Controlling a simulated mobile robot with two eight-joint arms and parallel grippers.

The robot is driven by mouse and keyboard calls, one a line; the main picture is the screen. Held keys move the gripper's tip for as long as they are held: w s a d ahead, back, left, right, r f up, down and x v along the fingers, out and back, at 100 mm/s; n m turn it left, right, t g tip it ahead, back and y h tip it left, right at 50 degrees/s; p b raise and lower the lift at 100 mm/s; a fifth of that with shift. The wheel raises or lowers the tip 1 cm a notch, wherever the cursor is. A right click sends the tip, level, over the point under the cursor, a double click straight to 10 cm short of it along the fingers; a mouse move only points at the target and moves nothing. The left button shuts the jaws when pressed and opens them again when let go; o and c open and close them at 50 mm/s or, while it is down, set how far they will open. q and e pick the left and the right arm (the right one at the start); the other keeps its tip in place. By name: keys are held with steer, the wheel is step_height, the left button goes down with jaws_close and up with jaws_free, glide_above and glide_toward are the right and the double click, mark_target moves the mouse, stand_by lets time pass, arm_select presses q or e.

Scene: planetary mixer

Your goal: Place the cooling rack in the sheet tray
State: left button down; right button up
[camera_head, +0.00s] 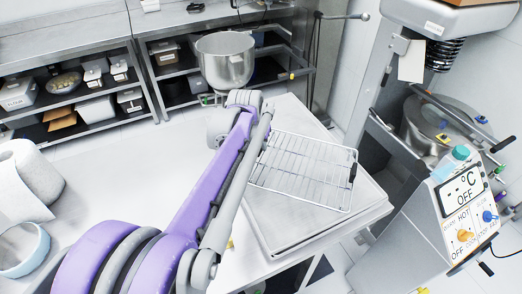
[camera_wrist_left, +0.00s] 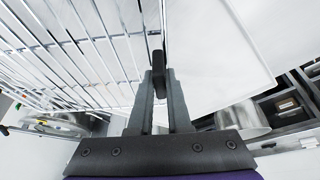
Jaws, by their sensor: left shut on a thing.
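The cooling rack (camera_head: 300,172) is a silver wire grid with a dark clip on its right edge. It overlaps the pale metal sheet tray (camera_head: 275,222) and looks raised over it; the exact gap is hard to tell. In the left wrist view, the rack (camera_wrist_left: 75,50) fills the upper left. My left gripper (camera_wrist_left: 159,82) is shut on the black clip at the rack's edge. In the head view, my purple arm largely hides this gripper and the rack's left edge. A pale flat surface right of the fingers looks like the tray (camera_wrist_left: 215,55). My right gripper is not in view.
The tray lies on a light worktable (camera_head: 372,212). A steel mixing bowl (camera_head: 225,62) stands behind it. The mixer with its control panel (camera_head: 466,208) is at the right. Shelves with containers (camera_head: 95,80) line the back, and a white roll (camera_head: 30,172) is at the left.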

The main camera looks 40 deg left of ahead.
arm_select(q)
steer(key=shift+f, duration=1.3)
steer(key=c, duration=1.3)
jaws_free()
steer(key=shift+f, duration=0.2)
steer(key=o, duration=0.4)
steer(key=shift+o, duration=0.2)
steer(key=shift+r, duration=0.1)
steer(key=shift+r, duration=0.15)
steer(key=v, duration=1.2)
steer(key=shift+p, duration=0.3)
